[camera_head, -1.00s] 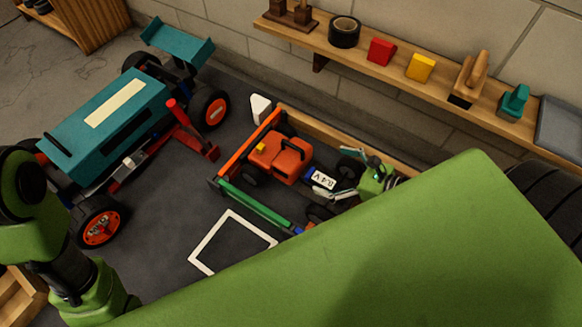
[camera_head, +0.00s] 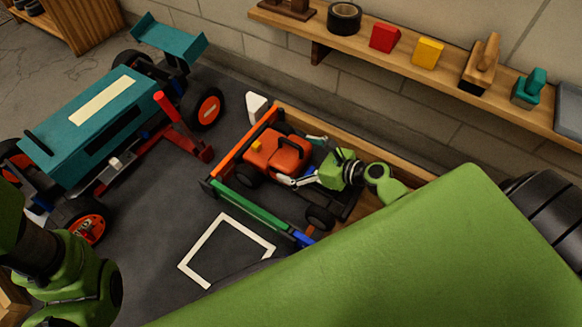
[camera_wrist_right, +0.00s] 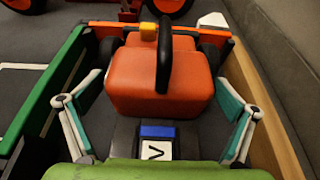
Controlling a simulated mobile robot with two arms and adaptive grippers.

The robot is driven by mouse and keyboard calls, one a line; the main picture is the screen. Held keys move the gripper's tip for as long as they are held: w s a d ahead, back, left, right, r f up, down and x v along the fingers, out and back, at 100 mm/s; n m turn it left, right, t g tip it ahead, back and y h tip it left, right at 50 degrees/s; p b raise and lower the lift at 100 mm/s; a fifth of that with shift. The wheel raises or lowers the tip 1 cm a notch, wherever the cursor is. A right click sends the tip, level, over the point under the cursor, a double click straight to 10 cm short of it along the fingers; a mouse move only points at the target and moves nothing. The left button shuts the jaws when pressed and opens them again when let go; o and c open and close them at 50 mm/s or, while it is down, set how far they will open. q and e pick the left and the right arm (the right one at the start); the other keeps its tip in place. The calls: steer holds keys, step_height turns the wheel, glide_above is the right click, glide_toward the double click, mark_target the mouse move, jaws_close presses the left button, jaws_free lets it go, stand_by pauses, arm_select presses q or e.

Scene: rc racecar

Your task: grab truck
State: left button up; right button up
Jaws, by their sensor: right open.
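The truck is a small car with an orange body (camera_head: 276,156), a black handle and a yellow block on top, and dark wheels. It sits inside a low frame with orange, green and wooden sides (camera_head: 250,211). My right gripper (camera_head: 299,160) is open over the rear part of the truck, its fingers pointing at the orange body. In the right wrist view the orange body (camera_wrist_right: 160,80) lies ahead between the spread fingers (camera_wrist_right: 157,112), which look apart from it. A blue and white label lies under the gripper. My left arm shows at the lower left; its fingertips are not visible.
A large teal car (camera_head: 95,115) with orange-hubbed wheels stands on the left beside a red stand (camera_head: 180,130). A wooden shelf (camera_head: 400,72) runs along the wall with tape, blocks and tools. A white square outline (camera_head: 226,247) marks the floor in front.

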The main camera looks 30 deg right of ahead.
steer(key=shift+w, duration=0.15)
steer(key=c, duration=1.7)
steer(key=shift+w+r, duration=0.15)
steer(key=shift+r, duration=0.1)
steer(key=shift+c, duration=0.7)
